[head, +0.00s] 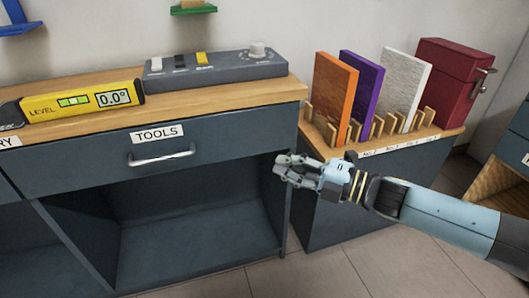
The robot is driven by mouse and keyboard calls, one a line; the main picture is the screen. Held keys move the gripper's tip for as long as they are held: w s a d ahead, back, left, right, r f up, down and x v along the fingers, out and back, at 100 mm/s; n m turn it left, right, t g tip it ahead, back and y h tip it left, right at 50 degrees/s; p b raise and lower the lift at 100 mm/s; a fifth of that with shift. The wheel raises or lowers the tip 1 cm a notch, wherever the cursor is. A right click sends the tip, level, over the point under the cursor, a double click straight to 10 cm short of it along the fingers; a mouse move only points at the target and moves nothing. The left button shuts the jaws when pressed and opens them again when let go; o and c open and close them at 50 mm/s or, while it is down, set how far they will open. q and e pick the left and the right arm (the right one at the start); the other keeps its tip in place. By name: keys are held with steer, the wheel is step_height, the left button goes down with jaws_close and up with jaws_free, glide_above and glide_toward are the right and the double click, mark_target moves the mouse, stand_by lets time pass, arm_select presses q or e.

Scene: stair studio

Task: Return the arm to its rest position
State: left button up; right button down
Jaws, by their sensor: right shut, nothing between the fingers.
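My right gripper (284,168) is shut and empty. Its arm comes in from the right edge, and the gripper hangs in front of the right end of the grey-blue cabinet, near the gap beside the smaller cabinet. It appears apart from the drawer handle (161,158), which is to its left. My left gripper is not in view.
The closed TOOLS drawer (90,159) has an open shelf below. A yellow level (80,102) and a grey switch panel (215,71) lie on the wooden top. Orange (334,95), purple (361,85) and white (405,85) boards stand in a rack beside a red box (452,80).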

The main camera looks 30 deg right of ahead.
steer(key=shift+s, duration=0.2)
steer(key=s+d+f+m+g+h+p, duration=0.1)
steer(key=s+f+m+g+h, duration=0.2)
steer(key=s+f, duration=0.4)
steer(key=s+d+f+m+g+h+p, duration=0.1)
steer(key=s+f+m+h, duration=0.25)
steer(key=f+m, duration=0.45)
steer(key=s+f+m+g+h, duration=0.1)
steer(key=s+f+m+h, duration=0.1)
steer(key=s+f, duration=0.6)
steer(key=s+a+f+m+g, duration=0.1)
steer(key=s+f+m+g, duration=0.4)
steer(key=s, duration=0.8)
steer(key=s+a+f+m+g+h, duration=0.1)
steer(key=s+f+m+g, duration=0.4)
steer(key=s+f, duration=0.4)
steer(key=s, duration=0.4)
steer(key=shift+a+f+p, duration=0.15)
steer(key=shift+f+p, duration=0.05)
steer(key=shift+p, duration=0.15)
steer(key=shift+s, duration=0.1)
